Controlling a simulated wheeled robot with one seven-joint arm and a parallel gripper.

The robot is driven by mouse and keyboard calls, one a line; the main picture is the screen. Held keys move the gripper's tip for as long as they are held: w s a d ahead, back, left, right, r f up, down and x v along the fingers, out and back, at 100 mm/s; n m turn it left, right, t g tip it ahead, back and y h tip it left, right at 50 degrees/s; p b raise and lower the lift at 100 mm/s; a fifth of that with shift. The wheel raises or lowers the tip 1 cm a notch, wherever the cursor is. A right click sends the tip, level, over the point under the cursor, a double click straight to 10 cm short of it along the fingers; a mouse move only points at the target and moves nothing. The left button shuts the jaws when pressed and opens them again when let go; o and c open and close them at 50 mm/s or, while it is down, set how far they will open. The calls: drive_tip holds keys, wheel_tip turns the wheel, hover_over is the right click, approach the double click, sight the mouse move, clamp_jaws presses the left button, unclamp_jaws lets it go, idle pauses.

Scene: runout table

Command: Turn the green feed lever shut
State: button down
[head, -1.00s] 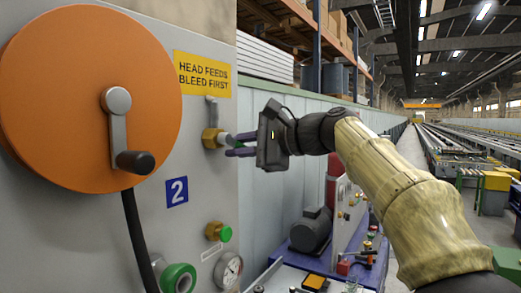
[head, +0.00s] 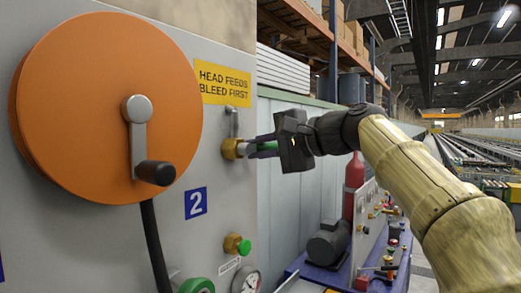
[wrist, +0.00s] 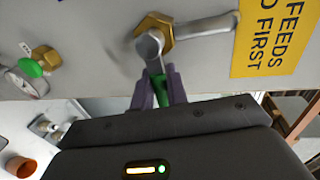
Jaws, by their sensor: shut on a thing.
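The green feed lever (head: 265,146) sticks out to the right from a brass valve (head: 231,149) on the grey panel in the head view. A grey pipe rises from the valve. My gripper (head: 254,149) is shut on the lever, its purple fingers on either side of it. In the wrist view the green lever (wrist: 160,92) runs from a grey stem at the brass valve (wrist: 154,32) down between my fingertips (wrist: 159,80). The fingers and gripper body hide part of the lever.
A big orange disc (head: 100,110) with a black-knobbed crank (head: 153,172) stands out left of the valve. Below are a green-knobbed brass valve (head: 237,245) and a gauge (head: 246,280). A motor (head: 328,241) and red cylinder (head: 353,185) stand lower right.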

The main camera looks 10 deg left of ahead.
drive_tip(key=c, duration=1.5)
unclamp_jaws()
drive_tip(key=shift+o, duration=0.2)
drive_tip(key=b+v, duration=0.3)
drive_tip(key=v, duration=1.4)
drive_tip(key=shift+s+b, duration=0.2)
drive_tip(key=shift+b, duration=0.2)
drive_tip(key=shift+d, duration=0.15)
